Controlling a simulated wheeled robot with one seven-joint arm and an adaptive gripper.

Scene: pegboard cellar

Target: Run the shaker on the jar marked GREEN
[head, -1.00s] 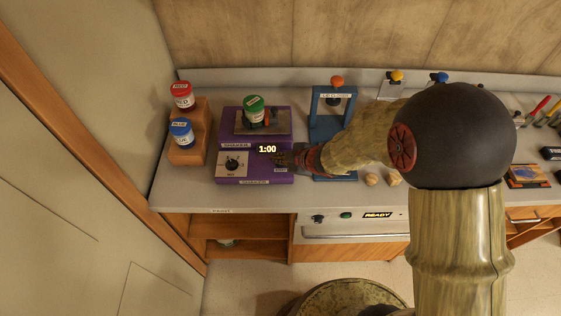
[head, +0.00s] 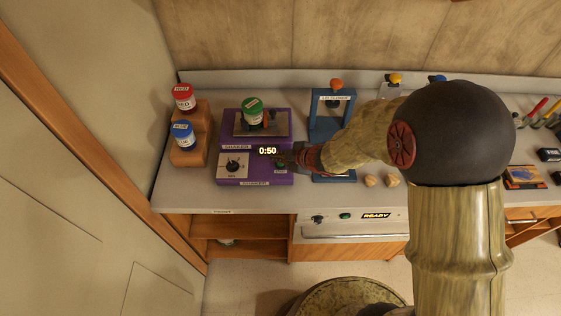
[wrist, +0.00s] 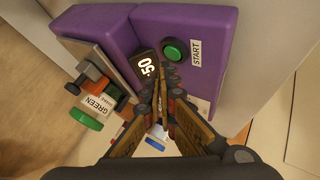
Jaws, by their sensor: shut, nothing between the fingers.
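The purple shaker (head: 238,177) stands on the counter at the left, and its display (head: 267,151) reads 0:50. The jar with the green lid (head: 253,108) stands on the shaker's metal platform; the wrist view shows its GREEN label (wrist: 99,103) and an orange-red clamp part beside it. The green START button (wrist: 174,51) is on the shaker's front panel. My gripper (head: 285,158) is shut and empty, close to the panel. In the wrist view its fingertips (wrist: 164,73) are just below the button; I cannot tell if they touch it. The dial (head: 233,166) is left of the button.
A wooden stepped stand (head: 188,155) left of the shaker holds a red-lidded jar (head: 183,97) and a blue-lidded jar (head: 182,134). A blue press (head: 323,129) stands to the right, behind my arm. An oven below shows READY (head: 377,216).

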